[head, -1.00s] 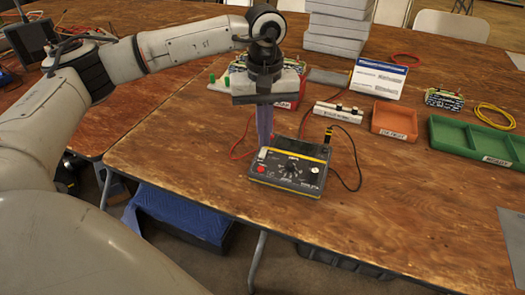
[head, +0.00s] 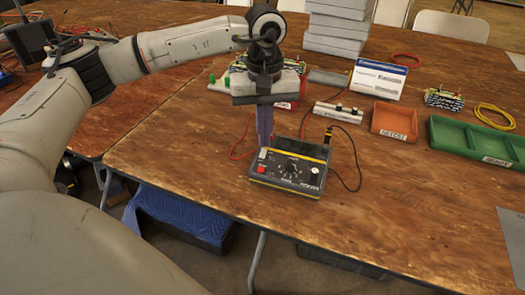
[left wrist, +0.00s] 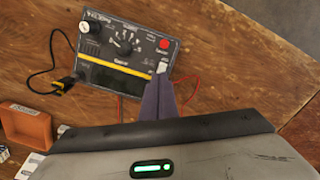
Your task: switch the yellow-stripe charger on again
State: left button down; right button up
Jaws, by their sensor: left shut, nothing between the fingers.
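The yellow-stripe charger (head: 312,181) is a dark box with a yellow stripe along its back edge, a central dial, a red button and a white knob. It lies flat near the table's front edge. It also shows in the left wrist view (left wrist: 100,75). A small pale switch (left wrist: 162,66) sits at the charger's corner by the red button (left wrist: 165,44). My left gripper (head: 265,146) points down, shut and empty, with its purple fingertips at this switch. I cannot tell whether they touch it or which way the switch is set. My right gripper is out of view.
A black lead with a yellow-banded plug (head: 328,135) and a red lead run from the charger. Behind stand a white strip (head: 338,112), an orange tray (head: 394,119), a green tray (head: 440,134) and a white sign (head: 379,77). The table right of the charger is clear.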

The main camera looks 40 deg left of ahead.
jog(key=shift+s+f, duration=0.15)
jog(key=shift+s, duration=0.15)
pick_arm(q)
jog(key=shift+f, duration=0.25)
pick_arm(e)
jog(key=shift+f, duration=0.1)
pick_arm(q)
jog(key=shift+f+b, duration=0.3)
jog(key=shift+b, duration=0.05)
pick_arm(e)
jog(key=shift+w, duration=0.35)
pick_arm(q)
jog(key=shift+f, duration=0.2)
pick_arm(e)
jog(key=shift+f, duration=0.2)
pick_arm(q)
jog(key=shift+r, duration=0.1)
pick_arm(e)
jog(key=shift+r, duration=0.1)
pick_arm(q)
jog(key=shift+r+p, duration=1.15)
jog(key=shift+r, duration=0.45)
jog(key=shift+r+p, duration=1.2)
jog(key=shift+r, duration=0.65)
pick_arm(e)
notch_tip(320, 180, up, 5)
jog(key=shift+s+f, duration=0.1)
